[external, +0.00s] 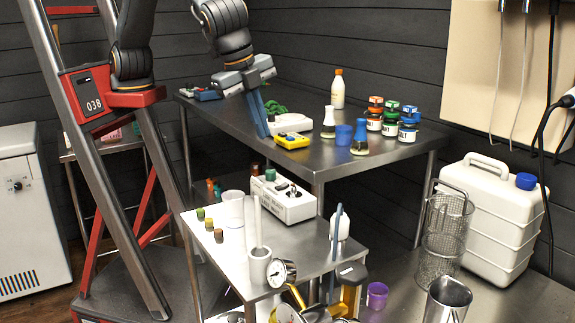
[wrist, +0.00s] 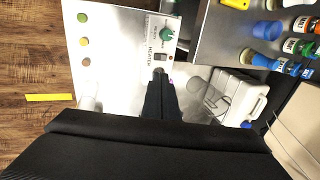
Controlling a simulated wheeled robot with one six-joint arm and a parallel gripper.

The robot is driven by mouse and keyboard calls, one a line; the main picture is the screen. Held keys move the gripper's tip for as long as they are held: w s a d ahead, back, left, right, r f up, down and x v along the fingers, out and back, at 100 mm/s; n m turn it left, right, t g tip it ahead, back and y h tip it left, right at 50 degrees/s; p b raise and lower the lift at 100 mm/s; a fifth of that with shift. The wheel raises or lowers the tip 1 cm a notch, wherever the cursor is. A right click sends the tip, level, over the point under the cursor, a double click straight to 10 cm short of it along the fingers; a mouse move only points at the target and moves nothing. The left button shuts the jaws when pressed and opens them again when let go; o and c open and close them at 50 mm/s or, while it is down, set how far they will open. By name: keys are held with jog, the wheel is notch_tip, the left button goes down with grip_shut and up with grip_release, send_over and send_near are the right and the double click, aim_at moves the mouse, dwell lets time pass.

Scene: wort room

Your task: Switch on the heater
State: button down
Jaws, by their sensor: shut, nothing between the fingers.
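The heater is probably the white box (external: 283,200) with dark lettering on the lower steel table. In the wrist view, its white panel (wrist: 138,22) carries the word HEATER and a green knob (wrist: 168,34). In the external view, a dark control and a green knob show on its top. My gripper (external: 264,136) is shut and empty, its blue fingers pointing down above and behind the box in the picture. In the wrist view, the dark fingers (wrist: 160,78) end near the panel's lower edge. They hide part of the area below, and contact with a switch cannot be told.
Corks (external: 209,224), a beaker (external: 233,207) and a tall cylinder (external: 259,268) share the lower table. A yellow device (external: 291,141), flasks and jars (external: 374,122) stand on the higher table. A wire basket (external: 440,235) and white canister (external: 490,215) stand right.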

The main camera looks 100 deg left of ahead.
aim_at(286, 184)
jog(key=shift+w+a+b, duration=0.15)
jog(key=shift+b, duration=0.3)
jog(key=shift+w+a+r+b, duration=0.1)
jog(key=shift+w+a+b, duration=0.25)
jog(key=shift+b, duration=0.8)
jog(key=shift+s, duration=0.1)
jog(key=p+x, duration=0.4)
jog(key=x, duration=1)
